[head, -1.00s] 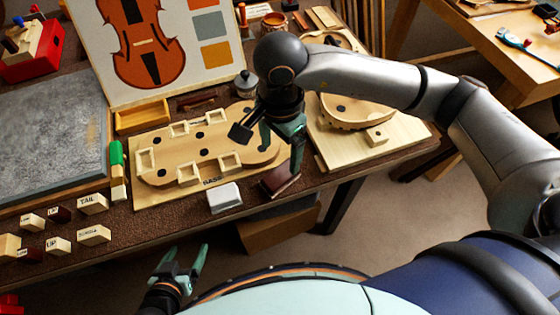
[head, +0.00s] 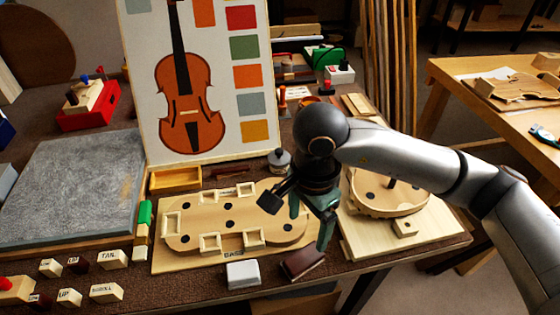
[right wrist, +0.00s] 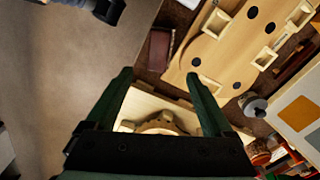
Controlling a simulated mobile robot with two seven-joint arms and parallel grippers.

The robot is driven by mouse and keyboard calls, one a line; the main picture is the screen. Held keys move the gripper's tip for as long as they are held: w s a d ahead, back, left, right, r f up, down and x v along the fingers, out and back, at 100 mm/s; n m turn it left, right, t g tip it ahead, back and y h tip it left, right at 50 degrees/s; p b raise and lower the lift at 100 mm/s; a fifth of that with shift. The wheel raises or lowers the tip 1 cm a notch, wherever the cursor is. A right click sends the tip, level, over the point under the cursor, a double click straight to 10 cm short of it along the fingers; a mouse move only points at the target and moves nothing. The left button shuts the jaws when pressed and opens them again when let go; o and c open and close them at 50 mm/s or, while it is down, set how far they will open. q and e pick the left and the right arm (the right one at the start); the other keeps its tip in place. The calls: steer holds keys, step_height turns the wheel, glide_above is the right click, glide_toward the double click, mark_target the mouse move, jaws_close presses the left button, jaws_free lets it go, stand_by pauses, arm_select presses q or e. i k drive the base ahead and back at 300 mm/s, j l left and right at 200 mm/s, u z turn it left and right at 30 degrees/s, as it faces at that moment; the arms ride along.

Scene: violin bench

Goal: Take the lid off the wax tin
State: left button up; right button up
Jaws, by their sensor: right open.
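A small round grey container with a dark knobbed lid (head: 279,158) stands at the back right of the violin mould board; it looks like the wax tin, lid on. It also shows at the right of the right wrist view (right wrist: 252,106). My right gripper (head: 310,221) hangs open and empty over the bench, in front and to the right of this container and apart from it. In the right wrist view its two green fingers (right wrist: 158,78) are spread with nothing between them. My left gripper is not in view.
The violin mould board (head: 160,262) lies left of my right gripper. A dark red block (head: 302,264) and a white block (head: 243,274) lie at the front edge. A violin chart (head: 205,150) stands behind. A pale board (head: 440,240) with a wooden part is on the right.

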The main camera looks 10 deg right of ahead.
mark_target(278, 156)
steer(key=i+l+u, duration=0.1)
steer(key=u, duration=0.25)
steer(key=l+u, duration=0.4)
steer(key=i+l+u, duration=0.1)
steer(key=l+u, duration=0.25)
steer(key=j, duration=0.1)
